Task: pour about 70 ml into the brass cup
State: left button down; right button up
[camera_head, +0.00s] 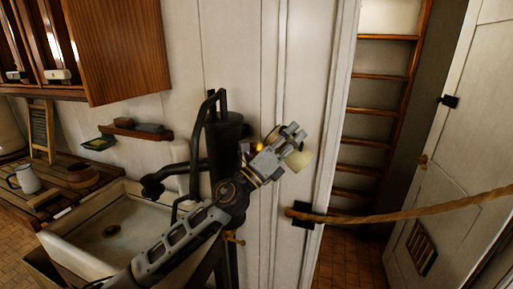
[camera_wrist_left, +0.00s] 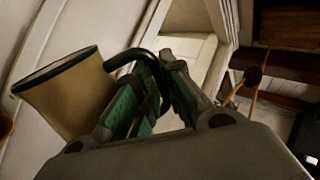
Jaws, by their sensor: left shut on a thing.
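My left gripper (camera_head: 292,137) is raised in front of the white wall panels, right of the black pump. It is shut on the dark handle of a cream vessel (camera_head: 300,158). In the left wrist view the fingers (camera_wrist_left: 160,68) close around that handle, and the cream vessel with its dark rim (camera_wrist_left: 62,88) is left of them. Its inside and contents are hidden. A small yellow, shiny thing (camera_head: 258,147) shows behind the gripper, mostly hidden; I cannot tell whether it is the brass cup. My right gripper is not in view.
A black hand pump (camera_head: 223,130) stands beside the pale sink (camera_head: 70,240). A white mug (camera_head: 25,178) stands on the wooden counter at left. A rope (camera_head: 400,211) crosses the doorway from a black wall bracket. Shelves and a white door are at right.

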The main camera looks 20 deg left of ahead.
pick_arm(q)
jog(key=shift+d+r+m+g+p, duration=0.1)
jog(key=shift+m+g+p, duration=0.2)
jog(key=shift+m+p, duration=0.2)
jog(key=shift+d+m+g+h+p, duration=0.25)
jog(key=shift+m+g+h+p, duration=0.2)
jog(key=shift+m, duration=0.35)
dwell(1.0)
jog(key=shift+s+d+m+g, duration=0.15)
jog(key=shift+d+m+g, duration=0.2)
jog(key=shift+m+g, duration=0.4)
jog(key=shift+d+m+g, duration=0.2)
jog(key=shift+m+g, duration=0.1)
jog(key=shift+m, duration=0.15)
jog(key=shift+s+d+f+m+g, duration=0.1)
jog(key=shift+d+f+m+g, duration=0.2)
jog(key=shift+d+m+g, duration=0.25)
jog(key=shift+s+d+f+m+g, duration=0.1)
jog(key=shift+d+f+m+g, duration=0.2)
jog(key=shift+d+m, duration=0.35)
jog(key=shift+d+f+m+g+y, duration=0.35)
jog(key=shift+d+f+m+g, duration=0.15)
jog(key=shift+m, duration=0.4)
jog(key=shift+w+d+f+m+g+y+b, duration=0.1)
jog(key=shift+d+f+m+g+y+b, duration=0.1)
jog(key=shift+f+m+g+y, duration=0.3)
jog(key=shift+w+d+f+m+g+y+b, duration=0.15)
jog(key=shift+f+m+y, duration=0.15)
jog(key=shift+f+m, duration=0.3)
dwell(1.3)
